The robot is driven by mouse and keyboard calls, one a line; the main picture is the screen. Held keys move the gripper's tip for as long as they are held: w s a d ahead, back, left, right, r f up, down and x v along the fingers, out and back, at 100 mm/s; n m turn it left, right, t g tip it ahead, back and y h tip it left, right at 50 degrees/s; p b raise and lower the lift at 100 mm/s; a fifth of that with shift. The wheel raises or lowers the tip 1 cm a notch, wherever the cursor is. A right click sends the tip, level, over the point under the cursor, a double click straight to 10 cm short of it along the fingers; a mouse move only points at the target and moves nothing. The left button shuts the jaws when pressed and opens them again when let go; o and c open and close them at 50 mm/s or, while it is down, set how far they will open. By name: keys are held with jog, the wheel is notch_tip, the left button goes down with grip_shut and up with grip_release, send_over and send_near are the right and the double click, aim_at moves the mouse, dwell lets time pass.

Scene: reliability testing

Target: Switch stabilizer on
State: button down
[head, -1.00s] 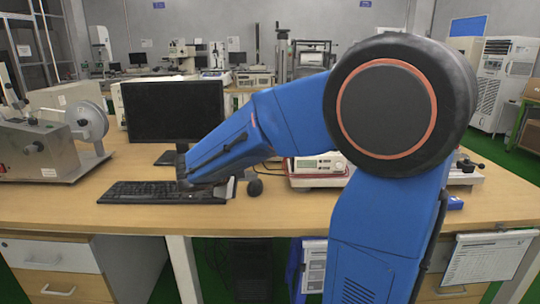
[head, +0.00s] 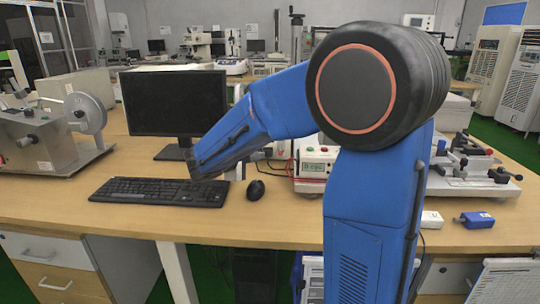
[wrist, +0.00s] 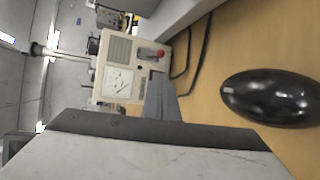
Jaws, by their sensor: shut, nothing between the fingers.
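A beige box with a white dial meter (wrist: 118,82) and a red switch or knob (wrist: 160,54) shows in the wrist view, turned on its side by the camera angle; it looks like the stabilizer. In the head view my arm covers most of that spot, and I cannot make the box out clearly. My gripper (wrist: 163,98) shows as a grey finger at the bottom middle of the wrist view. It is shut and empty. Its tip overlaps the lower edge of the box in the picture; I cannot tell whether they touch.
A black mouse (head: 255,190) lies on the desk (head: 130,222) beside a keyboard (head: 150,191) and monitor (head: 175,102). A metal fixture (head: 470,183) stands right, a reel machine (head: 50,140) left. Cables run near the box.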

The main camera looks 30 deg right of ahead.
aim_at(280, 150)
jog(key=x, duration=0.9)
jog(key=shift+w+d+f, duration=0.1)
jog(key=shift+w+d, duration=0.05)
jog(key=shift+d, duration=0.2)
jog(key=shift+r+n+g+y, duration=0.5)
jog(key=shift+r+g+y, duration=0.15)
jog(key=shift+g+y, duration=0.25)
dwell(0.5)
jog(key=shift+r+n+g+y, duration=0.3)
jog(key=shift+g+y, duration=0.2)
jog(key=shift+y, duration=0.1)
jog(key=shift+r+g, duration=0.2)
jog(key=shift+g, duration=0.2)
jog(key=shift+w+r+n+g+y, duration=0.1)
jog(key=shift+r+n+g+y, duration=0.5)
jog(key=shift+g+y, duration=0.55)
jog(key=shift+r, duration=0.15)
jog(key=shift+r, duration=0.7)
jog(key=shift+r, duration=0.1)
